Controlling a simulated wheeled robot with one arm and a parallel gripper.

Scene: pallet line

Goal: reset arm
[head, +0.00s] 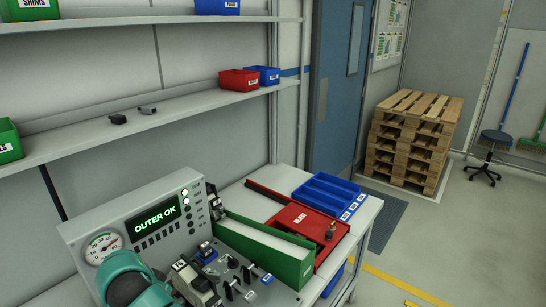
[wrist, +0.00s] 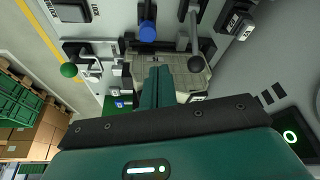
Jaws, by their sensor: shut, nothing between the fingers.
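My arm's teal end shows at the bottom left of the head view, in front of the console (head: 150,225) with its lit "OUTER OK" screen and dial. The fingertips are hidden there. In the wrist view my gripper (wrist: 158,82) has its teal fingers together with nothing between them. I cannot tell whether the fingertips touch the fixture.
Levers and switches (head: 238,275) stand close to my arm. A green box (head: 265,250), red tray (head: 300,222) and blue tray (head: 328,192) lie along the bench to the right. A shelf (head: 190,100) runs above. Pallets (head: 412,140) and open floor are beyond.

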